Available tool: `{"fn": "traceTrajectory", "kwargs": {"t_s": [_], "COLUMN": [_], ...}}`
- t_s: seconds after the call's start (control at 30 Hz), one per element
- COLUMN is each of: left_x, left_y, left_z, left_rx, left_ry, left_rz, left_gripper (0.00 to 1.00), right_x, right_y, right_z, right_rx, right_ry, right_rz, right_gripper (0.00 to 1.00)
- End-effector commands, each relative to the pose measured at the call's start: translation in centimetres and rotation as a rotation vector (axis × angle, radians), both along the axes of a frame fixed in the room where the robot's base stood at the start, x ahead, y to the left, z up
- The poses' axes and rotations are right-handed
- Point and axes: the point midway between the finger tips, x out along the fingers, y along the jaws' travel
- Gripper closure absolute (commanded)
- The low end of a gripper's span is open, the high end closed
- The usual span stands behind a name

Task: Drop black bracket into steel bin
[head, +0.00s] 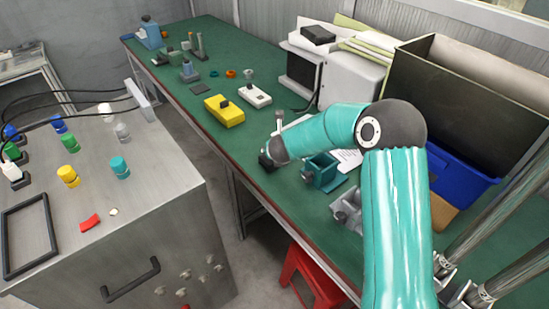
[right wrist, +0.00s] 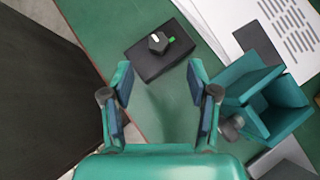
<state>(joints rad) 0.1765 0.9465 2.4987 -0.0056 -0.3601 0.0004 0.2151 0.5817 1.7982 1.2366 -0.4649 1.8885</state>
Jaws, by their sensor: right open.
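A black block with a dark hexagonal knob and a small green mark (right wrist: 160,52) lies on the green bench near its edge in the right wrist view. It is the nearest black piece to my gripper; I cannot tell for sure that it is the bracket. My right gripper (right wrist: 160,85) is open and empty, its two fingers apart with the block just beyond their tips. In the head view the right arm's wrist hides most of this spot. A large open bin with dark walls (head: 455,85) stands at the back right, its floor hidden. My left gripper is out of view.
A teal open holder (right wrist: 262,97) stands right of my right fingers; it also shows in the head view (head: 322,172). A yellow box (head: 224,112) and a white box (head: 255,95) stand farther along the bench. A blue crate (head: 460,180) is below the bin.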

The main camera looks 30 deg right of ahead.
Motion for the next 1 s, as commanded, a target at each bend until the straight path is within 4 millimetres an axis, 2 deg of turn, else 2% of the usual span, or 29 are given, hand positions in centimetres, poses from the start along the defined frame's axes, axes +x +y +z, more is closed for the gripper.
{"fn": "traceTrajectory", "kwargs": {"t_s": [0.1, 0.37, 0.7, 1.0], "left_x": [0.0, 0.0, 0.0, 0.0], "left_y": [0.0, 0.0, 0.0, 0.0], "left_z": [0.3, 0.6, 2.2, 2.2], "left_rx": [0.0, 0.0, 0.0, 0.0], "left_ry": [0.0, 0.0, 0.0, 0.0], "left_rz": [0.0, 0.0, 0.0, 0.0], "left_gripper": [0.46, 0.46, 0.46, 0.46], "right_x": [1.1, 2.2, 5.0, 5.4], "right_y": [-0.6, -1.2, -2.5, -2.6], "right_z": [-1.3, -2.2, -4.9, -5.4], "right_rx": [0.0, -0.001, -0.001, -0.002], "right_ry": [0.002, 0.001, 0.002, 0.001], "right_rz": [0.0, 0.001, 0.001, 0.004], "right_gripper": [0.4, 0.4, 0.4, 0.4]}}
